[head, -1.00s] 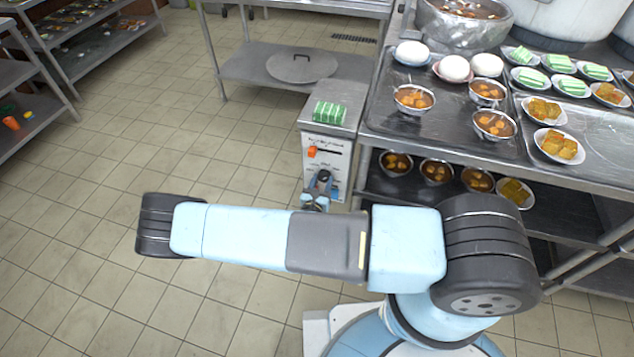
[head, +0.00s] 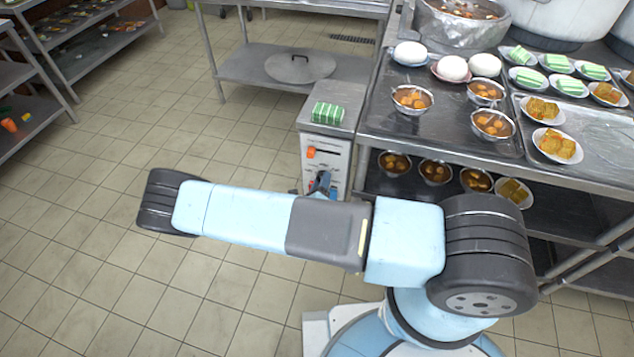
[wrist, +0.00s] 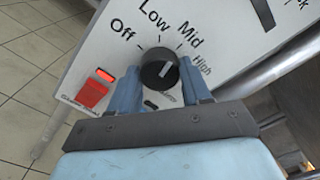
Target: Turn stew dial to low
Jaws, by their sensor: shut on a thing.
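The black round dial (wrist: 160,68) sits on a white panel with the words Off, Low, Mid and High around its upper edge. Its pale pointer line slants up, roughly toward Mid; the exact setting is hard to read. My gripper (wrist: 159,72) is shut on the dial, with one blue finger at its left side and one at its right. In the head view my gripper (head: 322,183) is at the front of the white appliance (head: 340,160), and my arm partly hides it. The dial cannot be made out there.
A lit red switch (wrist: 93,93) is left of the dial. An orange knob (head: 311,152) is higher on the appliance front, and a green striped block (head: 327,113) lies on top. A metal table (head: 450,150) with bowls stands close at right. Open floor lies left.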

